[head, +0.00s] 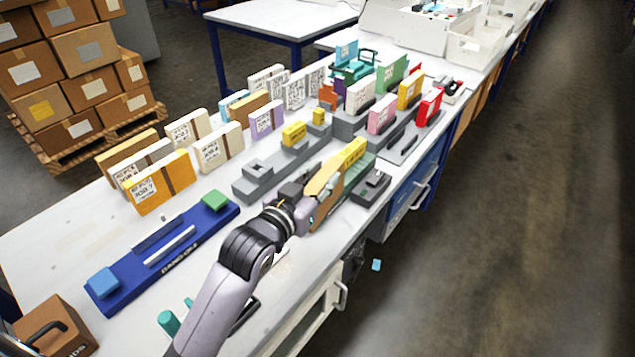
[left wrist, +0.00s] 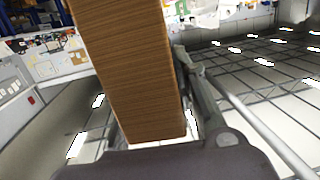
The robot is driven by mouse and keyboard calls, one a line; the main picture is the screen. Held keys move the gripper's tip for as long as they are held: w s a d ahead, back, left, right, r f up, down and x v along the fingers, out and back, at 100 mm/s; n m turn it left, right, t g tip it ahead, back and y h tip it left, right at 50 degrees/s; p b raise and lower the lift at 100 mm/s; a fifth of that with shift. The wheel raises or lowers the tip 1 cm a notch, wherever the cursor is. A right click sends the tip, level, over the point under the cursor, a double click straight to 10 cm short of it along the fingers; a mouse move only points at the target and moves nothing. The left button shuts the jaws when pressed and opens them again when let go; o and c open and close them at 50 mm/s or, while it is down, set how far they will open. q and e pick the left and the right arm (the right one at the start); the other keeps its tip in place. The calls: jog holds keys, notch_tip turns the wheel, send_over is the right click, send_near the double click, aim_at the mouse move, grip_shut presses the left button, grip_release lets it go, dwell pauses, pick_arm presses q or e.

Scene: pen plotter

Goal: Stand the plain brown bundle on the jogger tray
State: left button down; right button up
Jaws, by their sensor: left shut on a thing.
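My left gripper (head: 312,196) is shut on the plain brown bundle (head: 327,180), above the right side of the bench. The bundle is a tan slab, tilted, partly hidden by the gripper. In the left wrist view its striped brown edge (left wrist: 130,70) fills the space by the finger (left wrist: 195,95). Just beyond and to the right of it is a grey-green tray-like device (head: 361,166) with a yellow block (head: 354,151) at its back; I take this for the jogger tray. The bundle overlaps it in the picture; I cannot tell whether they touch. My right gripper is not in view.
Several standing banded bundles with labels, one of them orange (head: 161,184), line the left of the bench (head: 75,235). A blue device (head: 165,247) and a grey device (head: 270,172) lie nearer. Colored blocks (head: 380,115) stand beyond. A small dark device (head: 371,187) is at the right edge.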

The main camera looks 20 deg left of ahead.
pick_arm(q)
jog(key=w+a+r+m+g+h+p, duration=0.15)
jog(key=w+a+r, duration=0.25)
jog(key=w+r, duration=0.9)
jog(key=shift+t, duration=0.25)
jog(key=shift+w+a+f, duration=0.1)
jog(key=shift+w+f, duration=0.1)
jog(key=shift+f, duration=5)
jog(key=shift+w+f, duration=0.15)
jog(key=shift+f, duration=5)
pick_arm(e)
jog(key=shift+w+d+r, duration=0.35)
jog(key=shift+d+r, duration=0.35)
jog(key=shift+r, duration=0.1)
pick_arm(q)
jog(key=shift+f, duration=0.15)
jog(key=c, duration=1.3)
grip_release()
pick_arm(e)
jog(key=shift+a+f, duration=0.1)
